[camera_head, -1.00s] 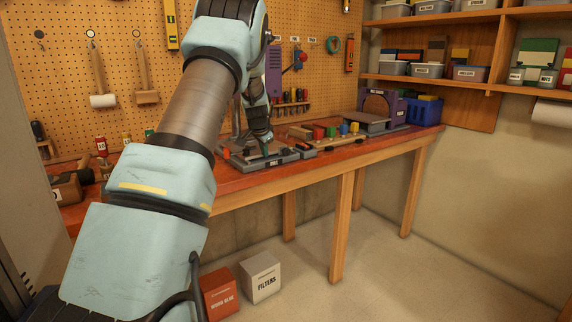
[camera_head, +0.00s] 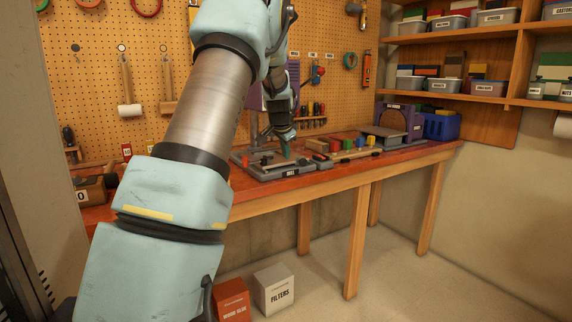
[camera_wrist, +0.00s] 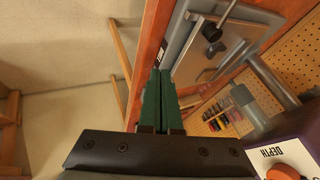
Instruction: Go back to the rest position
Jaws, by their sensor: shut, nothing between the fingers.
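My gripper (camera_wrist: 160,100) shows in the wrist view with its two green fingers together and nothing between them. In the head view it hangs at the end of my arm, with green fingertips (camera_head: 287,151) over the grey drill-press base (camera_head: 262,171) on the red-topped workbench (camera_head: 240,200). The base and a clamp knob also show in the wrist view, to the right of the fingers. Whether the fingertips touch anything there I cannot tell.
A purple machine part with a DEPTH label (camera_wrist: 285,158) is close at the lower right of the wrist view. Coloured blocks (camera_head: 345,143), a purple sander (camera_head: 398,118) and a blue crate (camera_head: 442,126) stand along the bench. Boxes (camera_head: 274,287) sit on the floor; the floor right is clear.

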